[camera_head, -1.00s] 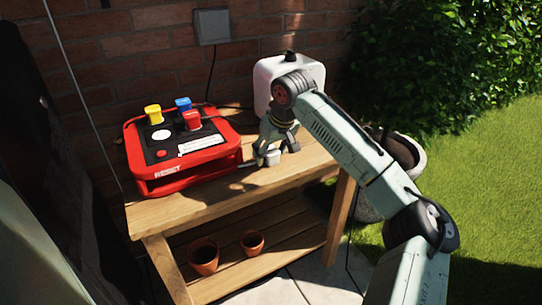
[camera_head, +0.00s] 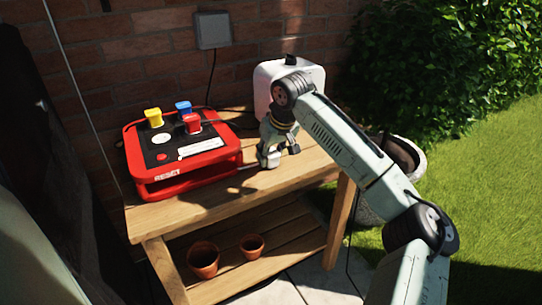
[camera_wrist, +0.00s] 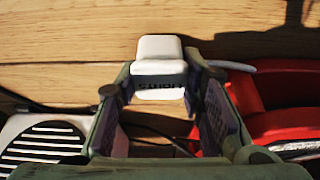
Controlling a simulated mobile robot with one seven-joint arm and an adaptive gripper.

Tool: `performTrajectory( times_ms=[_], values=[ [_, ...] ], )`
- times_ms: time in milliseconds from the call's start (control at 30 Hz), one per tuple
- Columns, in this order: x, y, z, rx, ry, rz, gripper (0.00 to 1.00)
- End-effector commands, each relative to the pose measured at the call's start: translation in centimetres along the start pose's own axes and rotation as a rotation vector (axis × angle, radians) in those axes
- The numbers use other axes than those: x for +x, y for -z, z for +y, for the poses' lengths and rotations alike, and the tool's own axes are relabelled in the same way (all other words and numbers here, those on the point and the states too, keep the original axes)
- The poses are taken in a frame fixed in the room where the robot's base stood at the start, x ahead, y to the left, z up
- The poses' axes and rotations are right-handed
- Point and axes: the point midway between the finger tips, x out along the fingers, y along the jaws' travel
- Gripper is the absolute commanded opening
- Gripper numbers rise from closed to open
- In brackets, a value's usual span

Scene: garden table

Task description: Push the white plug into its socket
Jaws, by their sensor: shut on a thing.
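The white plug (camera_wrist: 160,52) is between the two fingers of my gripper (camera_wrist: 160,85) in the wrist view, with dark lettering on its side. In the head view my gripper (camera_head: 273,157) is shut on it at the tabletop, right of the red box; the plug is mostly hidden there. I cannot tell whether the plug touches the wood. The red box (camera_head: 158,186) has a black top panel with a round white spot (camera_head: 161,139), which looks like the white socket. Yellow (camera_head: 153,117), blue (camera_head: 183,106) and red (camera_head: 192,123) plugs stand on the panel.
A white box (camera_head: 262,88) stands behind my gripper; its grille (camera_wrist: 42,143) shows in the wrist view. A grey wall box (camera_head: 212,29) hangs on the brick wall with a cable below. The wooden table's (camera_head: 190,215) front strip is clear. Terracotta pots (camera_head: 204,260) stand on the shelf below.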

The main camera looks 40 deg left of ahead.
Motion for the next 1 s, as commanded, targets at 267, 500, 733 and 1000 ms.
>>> performTrajectory(
  times_ms=[267, 500, 733, 1000],
  values=[
    [-2.9, 1.3, -0.1, -0.001, 0.000, 0.002, 0.11],
    [-4.1, -1.2, -4.7, -0.007, 0.001, 0.002, 0.11],
    [-5.8, -3.7, -9.7, -0.007, 0.000, 0.002, 0.11],
    [-7.0, -5.4, -13.2, -0.002, 0.001, 0.000, 0.11]
  ],
)
